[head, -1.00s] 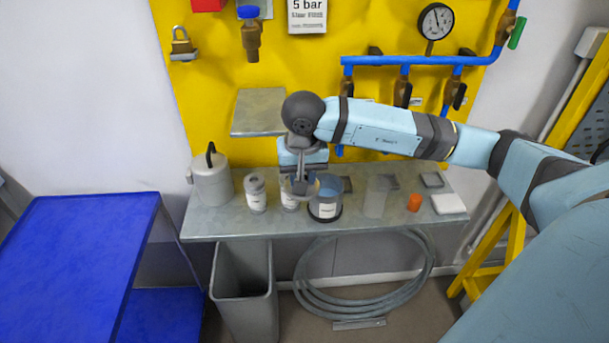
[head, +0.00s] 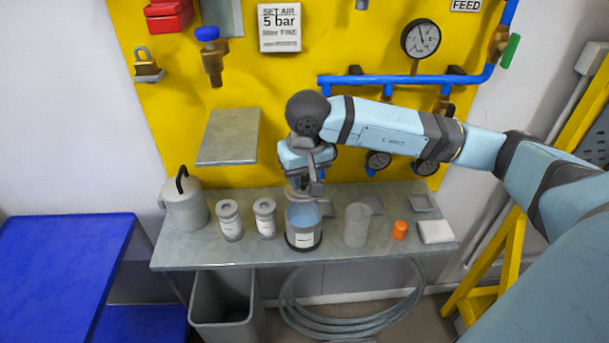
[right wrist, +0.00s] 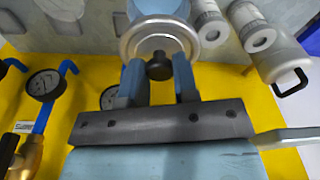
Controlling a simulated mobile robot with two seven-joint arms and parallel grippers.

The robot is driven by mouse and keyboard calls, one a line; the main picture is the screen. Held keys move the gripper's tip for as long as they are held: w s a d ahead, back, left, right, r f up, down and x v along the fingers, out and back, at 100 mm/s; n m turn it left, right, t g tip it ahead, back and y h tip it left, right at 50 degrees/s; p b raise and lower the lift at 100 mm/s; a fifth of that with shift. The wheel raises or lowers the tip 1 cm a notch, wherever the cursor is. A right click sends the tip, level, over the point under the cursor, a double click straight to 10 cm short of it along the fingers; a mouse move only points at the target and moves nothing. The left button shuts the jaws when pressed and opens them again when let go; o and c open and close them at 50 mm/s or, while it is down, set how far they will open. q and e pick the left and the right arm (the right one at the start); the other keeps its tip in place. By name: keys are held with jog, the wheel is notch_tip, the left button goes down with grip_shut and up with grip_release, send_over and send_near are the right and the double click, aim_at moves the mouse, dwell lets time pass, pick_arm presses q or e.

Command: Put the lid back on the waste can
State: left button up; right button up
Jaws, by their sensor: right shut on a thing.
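The lid (right wrist: 158,42) is held roughly level, just above the can's rear edge in the head view. In the right wrist view the lid overlaps part of the can's blue opening (right wrist: 156,10). The gripper partly hides the lid in the head view. My left gripper is not in view.
Two white-labelled canisters (head: 229,222) and a larger handled can (head: 186,208) stand to the left on the bench. A grey translucent cup (head: 357,226), an orange cap (head: 399,230) and a white block (head: 435,232) are to the right. A yellow board with pipes is behind.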

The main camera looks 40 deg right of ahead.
jog(key=shift+a+f, duration=0.1)
jog(key=shift+f, duration=0.45)
notch_tip(320, 180, down, 2)
jog(key=shift+f+b, duration=0.25)
jog(key=shift+b, duration=0.3)
notch_tip(320, 180, down, 2)
jog(key=shift+f+b, duration=0.25)
jog(key=shift+b, duration=0.9)
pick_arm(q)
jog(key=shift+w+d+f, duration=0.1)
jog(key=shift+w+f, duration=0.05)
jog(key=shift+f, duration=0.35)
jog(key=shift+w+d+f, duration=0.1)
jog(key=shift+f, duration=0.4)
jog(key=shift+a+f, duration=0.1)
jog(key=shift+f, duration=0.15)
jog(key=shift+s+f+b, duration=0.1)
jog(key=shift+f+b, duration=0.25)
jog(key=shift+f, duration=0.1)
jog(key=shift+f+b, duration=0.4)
